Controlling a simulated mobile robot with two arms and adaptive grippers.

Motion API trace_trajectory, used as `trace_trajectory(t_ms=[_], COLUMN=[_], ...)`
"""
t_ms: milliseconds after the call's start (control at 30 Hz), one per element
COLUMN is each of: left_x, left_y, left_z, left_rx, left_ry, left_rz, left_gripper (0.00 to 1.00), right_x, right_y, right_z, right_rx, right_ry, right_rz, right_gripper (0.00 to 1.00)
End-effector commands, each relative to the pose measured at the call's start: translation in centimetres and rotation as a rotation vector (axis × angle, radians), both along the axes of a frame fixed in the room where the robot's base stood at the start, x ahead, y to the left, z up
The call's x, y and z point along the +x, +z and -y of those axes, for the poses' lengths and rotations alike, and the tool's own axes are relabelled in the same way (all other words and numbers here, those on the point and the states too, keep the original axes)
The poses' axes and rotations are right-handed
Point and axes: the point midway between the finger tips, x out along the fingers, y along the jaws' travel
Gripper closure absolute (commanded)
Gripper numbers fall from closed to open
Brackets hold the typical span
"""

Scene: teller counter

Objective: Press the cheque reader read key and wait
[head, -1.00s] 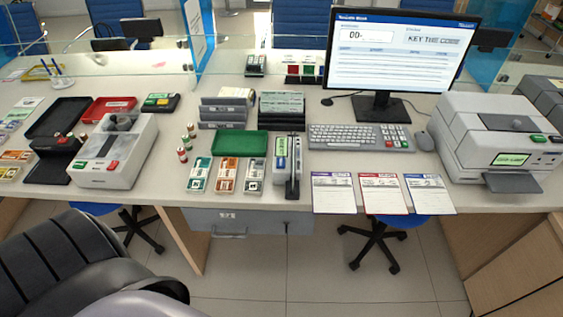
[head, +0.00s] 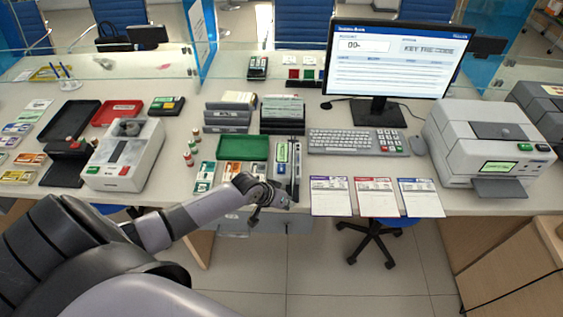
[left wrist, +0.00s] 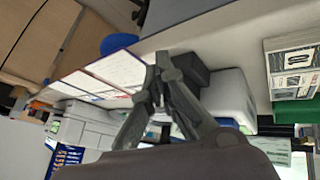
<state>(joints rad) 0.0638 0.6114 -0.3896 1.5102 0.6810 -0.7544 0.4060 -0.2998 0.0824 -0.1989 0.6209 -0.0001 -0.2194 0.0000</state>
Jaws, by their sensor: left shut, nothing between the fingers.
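A small upright grey unit with a green label and a dark slot (head: 281,158), which looks like the cheque reader, stands near the counter's front edge. My left gripper (head: 279,198) is at the counter edge just in front of it and covers its lower front. In the left wrist view the left gripper (left wrist: 158,68) has its fingertips together, with nothing between them. A pale unit with a dark front block (left wrist: 230,92) shows just beyond the fingers. I cannot make out the read key or whether the fingers touch the unit. My right gripper is not in view.
A green tray (head: 242,147) and slip stacks lie left of the unit. A keyboard (head: 345,141), three forms (head: 375,197) and a printer-like machine (head: 500,150) are to the right. A grey-white machine (head: 122,160) stands at left. A monitor (head: 398,62) stands behind.

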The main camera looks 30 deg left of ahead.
Motion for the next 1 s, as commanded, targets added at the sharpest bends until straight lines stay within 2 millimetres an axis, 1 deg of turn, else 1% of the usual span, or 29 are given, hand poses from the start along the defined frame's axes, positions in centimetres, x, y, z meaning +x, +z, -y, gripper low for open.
trace_trajectory(t_ms=[33,133,167,200,267,300,400,500,533,667,1000], left_x=[1.2,2.9,3.5,4.5,6.0,6.9,8.5,9.5,9.7,10.0,10.0], left_y=[3.4,8.1,9.3,10.4,11.4,11.9,13.3,14.3,14.5,14.8,14.6], left_z=[0.1,0.2,-0.3,-1.3,-3.3,-4.6,-7.2,-8.9,-9.2,-9.7,-9.7], left_rx=[-0.021,-0.074,-0.089,-0.109,-0.136,-0.150,-0.181,-0.201,-0.206,-0.214,-0.214], left_ry=[-0.005,0.002,0.015,0.045,0.098,0.134,0.204,0.248,0.258,0.273,0.272], left_rz=[0.017,0.030,0.035,0.041,0.056,0.068,0.095,0.114,0.118,0.125,0.125], left_gripper=[1.00,1.00,1.00,1.00,1.00,1.00,1.00,1.00,1.00,1.00,1.00], right_x=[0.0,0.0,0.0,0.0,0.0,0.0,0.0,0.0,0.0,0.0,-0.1], right_y=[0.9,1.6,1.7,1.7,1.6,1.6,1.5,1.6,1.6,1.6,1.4], right_z=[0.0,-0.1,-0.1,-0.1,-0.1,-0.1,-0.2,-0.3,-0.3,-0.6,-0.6], right_rx=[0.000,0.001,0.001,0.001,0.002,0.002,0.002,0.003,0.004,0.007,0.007], right_ry=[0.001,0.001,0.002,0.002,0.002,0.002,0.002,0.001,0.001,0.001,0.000], right_rz=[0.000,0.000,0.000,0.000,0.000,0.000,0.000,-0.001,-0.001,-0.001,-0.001], right_gripper=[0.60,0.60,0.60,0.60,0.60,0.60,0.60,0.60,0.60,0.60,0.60])
